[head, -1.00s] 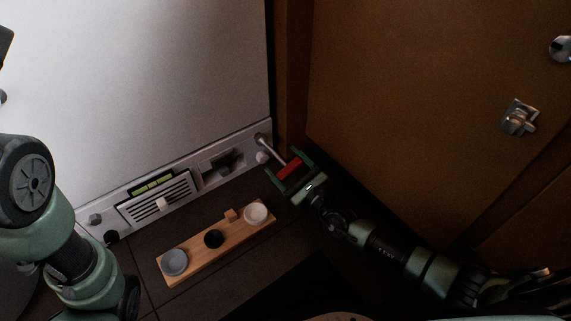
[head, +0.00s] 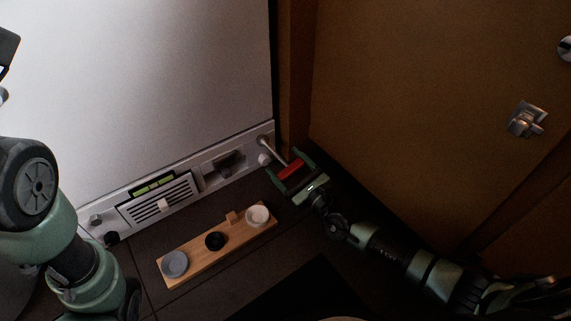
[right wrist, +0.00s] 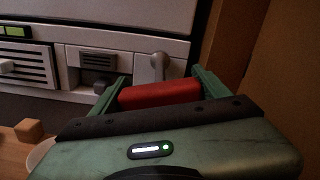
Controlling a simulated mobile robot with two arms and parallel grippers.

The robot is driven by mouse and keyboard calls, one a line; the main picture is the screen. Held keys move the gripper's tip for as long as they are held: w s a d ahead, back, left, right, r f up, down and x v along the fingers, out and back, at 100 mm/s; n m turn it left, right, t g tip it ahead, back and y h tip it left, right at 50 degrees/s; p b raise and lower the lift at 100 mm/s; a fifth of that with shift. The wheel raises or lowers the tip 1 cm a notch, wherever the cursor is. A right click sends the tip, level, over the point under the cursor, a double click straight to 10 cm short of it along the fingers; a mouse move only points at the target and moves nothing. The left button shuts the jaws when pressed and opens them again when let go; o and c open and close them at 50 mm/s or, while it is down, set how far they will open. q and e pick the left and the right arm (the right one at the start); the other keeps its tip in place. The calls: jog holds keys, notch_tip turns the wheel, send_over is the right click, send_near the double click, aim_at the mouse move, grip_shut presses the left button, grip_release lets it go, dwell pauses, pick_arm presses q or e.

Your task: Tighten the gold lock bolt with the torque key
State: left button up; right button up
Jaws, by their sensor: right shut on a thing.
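The torque key has a red handle (head: 291,170) and a grey metal shaft (head: 271,148). My right gripper (head: 288,166) is shut on the red handle, with one green finger on each side. The shaft runs up and left to the right end of the grey panel (head: 185,185). In the right wrist view the red handle (right wrist: 160,94) lies between the fingers, and the shaft (right wrist: 157,66) stands beyond it against the panel. I cannot make out the gold lock bolt; the shaft's end may cover it. My left arm shows at the left, but its gripper does not.
A wooden tray (head: 195,262) with a grey, a black and a white round cup lies on the dark floor below the panel. A small wooden block (head: 233,217) is by its back edge. A brown door (head: 410,110) with metal latch (head: 527,120) bounds the right.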

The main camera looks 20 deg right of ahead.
aim_at(294, 174)
jog(key=shift+s+d+m, duration=0.2)
jog(key=shift+s+m, duration=0.1)
jog(key=shift+s, duration=0.3)
jog(key=v, duration=0.5)
jog(key=shift+s+p, duration=0.1)
jog(key=shift+p, duration=0.2)
jog(key=shift+s+d, duration=0.15)
jog(key=shift+s, duration=0.15)
jog(key=v, duration=1.4)
jog(key=shift+p, duration=0.4)
jog(key=shift+r, duration=0.2)
